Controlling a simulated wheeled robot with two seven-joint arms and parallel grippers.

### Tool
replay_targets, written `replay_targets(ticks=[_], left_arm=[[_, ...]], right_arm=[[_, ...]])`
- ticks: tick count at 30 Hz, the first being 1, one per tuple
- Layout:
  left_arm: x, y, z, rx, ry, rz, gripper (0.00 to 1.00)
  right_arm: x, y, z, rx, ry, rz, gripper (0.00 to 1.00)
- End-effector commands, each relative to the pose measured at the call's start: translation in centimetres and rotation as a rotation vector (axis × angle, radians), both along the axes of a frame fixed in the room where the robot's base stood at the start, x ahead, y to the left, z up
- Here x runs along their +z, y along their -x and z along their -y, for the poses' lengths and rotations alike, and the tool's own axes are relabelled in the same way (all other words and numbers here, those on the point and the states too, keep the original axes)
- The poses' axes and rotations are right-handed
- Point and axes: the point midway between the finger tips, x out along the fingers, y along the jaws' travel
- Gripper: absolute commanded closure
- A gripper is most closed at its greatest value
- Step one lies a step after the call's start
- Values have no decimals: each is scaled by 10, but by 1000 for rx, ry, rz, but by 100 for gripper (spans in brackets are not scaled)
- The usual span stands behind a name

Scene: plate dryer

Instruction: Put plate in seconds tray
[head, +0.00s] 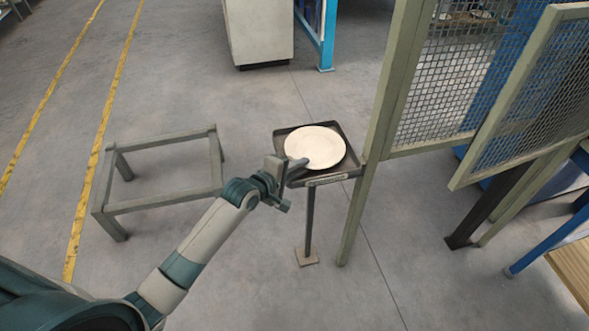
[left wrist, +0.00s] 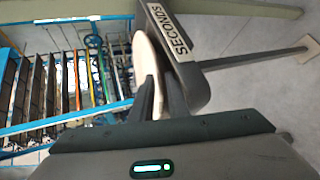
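The pale round plate (head: 317,145) is over the dark square seconds tray (head: 345,174), mostly within its rim, in the head view. My left gripper (head: 296,166) is at the plate's near left edge, over the tray's front left corner. In the left wrist view the plate (left wrist: 147,52) shows nearly edge-on, and its rim runs between the dark fingers of my left gripper (left wrist: 151,100), which look closed on it. The tray's SECONDS label (left wrist: 169,32) is close beside the fingers. I cannot tell whether the plate touches the tray floor. My right gripper is not in view.
The tray stands on a thin post with a small foot (head: 306,257). A green post and mesh guard (head: 446,85) rise just right of it. A low grey frame (head: 160,168) stands at left. A pale cabinet (head: 258,30) is behind. Open floor lies in front.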

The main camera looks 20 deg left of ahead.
Motion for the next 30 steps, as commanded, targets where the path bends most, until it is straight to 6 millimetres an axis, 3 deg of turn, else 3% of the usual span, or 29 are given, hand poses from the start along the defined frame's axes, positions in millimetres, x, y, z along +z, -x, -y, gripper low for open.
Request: replay_targets(ticks=[8, 21, 30], left_arm=[[7, 15, -5, 0, 0, 0, 86], [36, 79, -28, -1, 0, 0, 86], [47, 103, -37, 0, -1, -1, 86]], right_arm=[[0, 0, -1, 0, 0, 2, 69], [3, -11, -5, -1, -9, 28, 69], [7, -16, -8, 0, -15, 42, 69]])
